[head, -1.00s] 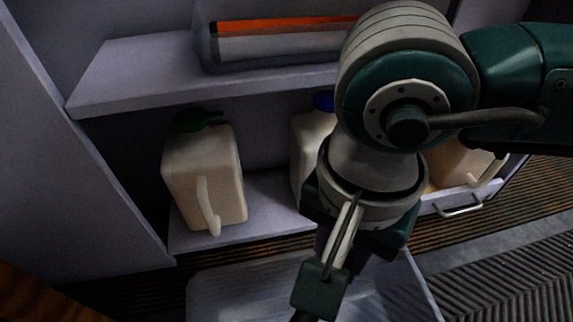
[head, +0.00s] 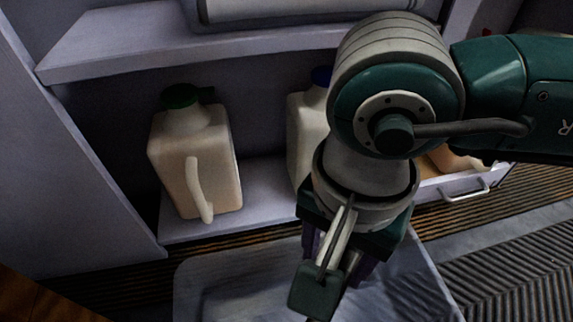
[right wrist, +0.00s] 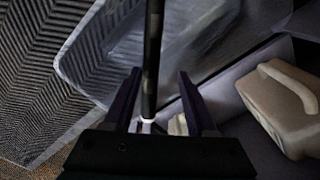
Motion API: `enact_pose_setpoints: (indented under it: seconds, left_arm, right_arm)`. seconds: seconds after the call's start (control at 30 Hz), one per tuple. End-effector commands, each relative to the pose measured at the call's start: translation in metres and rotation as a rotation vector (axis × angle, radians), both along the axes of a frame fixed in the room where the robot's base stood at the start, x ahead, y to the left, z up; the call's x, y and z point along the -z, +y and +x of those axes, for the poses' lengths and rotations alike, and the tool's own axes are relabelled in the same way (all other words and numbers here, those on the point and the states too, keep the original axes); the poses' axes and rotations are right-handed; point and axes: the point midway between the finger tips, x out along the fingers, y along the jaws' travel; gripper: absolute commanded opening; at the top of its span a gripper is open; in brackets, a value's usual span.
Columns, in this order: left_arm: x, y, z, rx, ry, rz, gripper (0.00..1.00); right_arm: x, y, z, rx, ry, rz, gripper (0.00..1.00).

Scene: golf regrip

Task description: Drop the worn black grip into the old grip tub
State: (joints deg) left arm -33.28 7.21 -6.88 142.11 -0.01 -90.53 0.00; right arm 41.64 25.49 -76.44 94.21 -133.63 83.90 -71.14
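The worn black grip (right wrist: 152,55) shows in the right wrist view as a long dark rod with a pale ring at its lower end. It runs between the two fingers of my right gripper (right wrist: 157,75). The fingers stand apart, with a clear gap on the grip's right side. In the head view my right gripper (head: 335,255) is over the clear tub (head: 220,277); the wrist hides part of it. The tub also shows behind the grip in the right wrist view (right wrist: 85,55). My left gripper is out of view.
A cream jug with a green cap (head: 195,165) stands on the lower shelf (head: 255,185). A second jug with a blue cap (head: 305,130) is partly behind my arm. A drawer with a handle (head: 465,193) is at right. Ribbed matting (head: 510,265) covers the floor at right.

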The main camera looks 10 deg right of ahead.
Motion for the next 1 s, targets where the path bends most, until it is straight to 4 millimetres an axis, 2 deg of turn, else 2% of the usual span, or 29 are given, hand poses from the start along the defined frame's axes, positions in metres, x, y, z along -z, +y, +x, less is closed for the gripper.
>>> enact_pose_setpoints:
  seconds: [0.27,0.43,0.57,0.83,1.0]
  left_arm:
    - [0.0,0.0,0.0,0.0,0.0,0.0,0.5]
    - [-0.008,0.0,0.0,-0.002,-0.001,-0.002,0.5]
    - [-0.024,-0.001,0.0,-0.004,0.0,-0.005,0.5]
    - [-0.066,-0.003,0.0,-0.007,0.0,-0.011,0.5]
    - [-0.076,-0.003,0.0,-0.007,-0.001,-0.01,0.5]
  right_arm:
    - [0.0,0.0,0.0,0.0,0.0,0.0,0.64]
    - [-0.01,0.0,0.0,-0.001,-0.001,0.0,0.64]
    - [-0.029,0.0,0.0,-0.001,-0.001,0.0,0.64]
    - [-0.085,0.0,0.0,-0.001,-0.001,-0.001,0.64]
    - [-0.1,0.0,0.0,-0.001,-0.001,-0.001,0.64]
